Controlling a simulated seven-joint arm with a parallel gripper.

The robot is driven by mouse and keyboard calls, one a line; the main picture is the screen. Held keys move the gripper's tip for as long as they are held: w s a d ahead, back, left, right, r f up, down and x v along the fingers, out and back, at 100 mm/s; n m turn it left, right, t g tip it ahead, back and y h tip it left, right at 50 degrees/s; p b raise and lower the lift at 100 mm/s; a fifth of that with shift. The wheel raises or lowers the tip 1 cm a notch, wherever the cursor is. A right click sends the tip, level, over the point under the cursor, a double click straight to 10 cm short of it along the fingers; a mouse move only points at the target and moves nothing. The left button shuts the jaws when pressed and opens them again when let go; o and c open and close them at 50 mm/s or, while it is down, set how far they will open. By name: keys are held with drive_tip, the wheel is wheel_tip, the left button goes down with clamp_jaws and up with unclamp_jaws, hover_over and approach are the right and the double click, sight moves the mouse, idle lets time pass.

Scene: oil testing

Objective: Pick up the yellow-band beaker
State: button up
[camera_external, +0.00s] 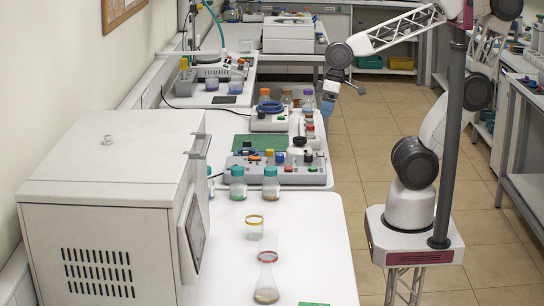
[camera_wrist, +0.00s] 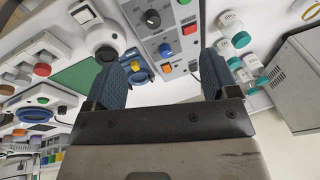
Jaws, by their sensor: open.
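The yellow-band beaker (camera_external: 254,228) is clear glass with a yellow ring at its rim. It stands upright on the white bench in the external view, behind the red-band glass vessel (camera_external: 267,277).
A large white box-shaped instrument (camera_external: 110,210) stands left of the beaker. Bottles with teal caps (camera_external: 271,183) stand behind it, near a grey control panel (camera_external: 290,172) with coloured buttons.

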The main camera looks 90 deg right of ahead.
drive_tip(key=w+a+f+m+y, duration=0.2)
drive_tip(key=w+a+m+y, duration=0.3)
drive_tip(key=a, duration=0.6)
drive_tip(key=w+a+f+m+y, duration=0.2)
drive_tip(key=w+a+m+y, duration=0.3)
drive_tip(key=a, duration=0.6)
drive_tip(key=m+t, duration=0.3)
drive_tip(key=m, duration=0.8)
approach(251, 221)
drive_tip(key=shift+s+d+f, duration=0.15)
drive_tip(key=shift+d+f, duration=0.15)
drive_tip(key=shift+f, duration=0.15)
drive_tip(key=shift+y, duration=0.4)
drive_tip(key=shift+x, duration=1.3)
drive_tip(key=shift+a, duration=0.1)
drive_tip(key=shift+w+x, duration=0.1)
drive_tip(key=shift+x, duration=1.15)
drive_tip(key=shift+w+x, duration=0.15)
drive_tip(key=shift+x, duration=1.1)
drive_tip(key=shift+c, duration=0.4)
